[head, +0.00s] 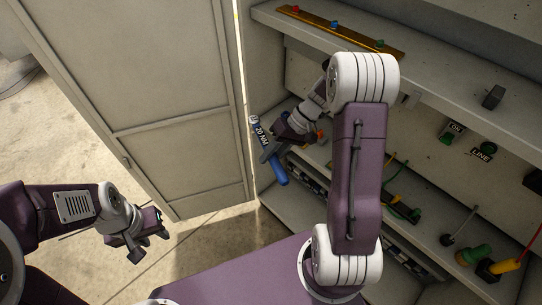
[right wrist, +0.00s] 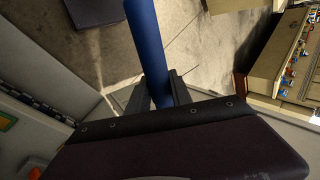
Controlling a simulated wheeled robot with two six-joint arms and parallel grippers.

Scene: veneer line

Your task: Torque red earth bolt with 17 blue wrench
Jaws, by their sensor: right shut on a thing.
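A blue wrench (head: 278,168) is in my right gripper (head: 270,150), which is shut on it in front of the open cabinet. Its upper end carries a white label that seems to read "20 NM". In the right wrist view the blue shaft (right wrist: 148,45) passes between the two dark fingers (right wrist: 160,90). A small red bolt head (head: 295,9) sits at the left end of a copper-coloured bar (head: 358,36) on the top shelf, well apart from the wrench. Blue (head: 334,24) and green (head: 379,43) heads sit along the same bar. My left gripper (head: 150,250) is open and empty over the floor.
The cabinet door (head: 175,90) stands open at left. A dark block (head: 493,97) lies on the top shelf; LINE (head: 481,153) and COM-like tags mark the back panel. Green and yellow-red tools (head: 497,267) lie on the lower shelf. Floor at left is clear.

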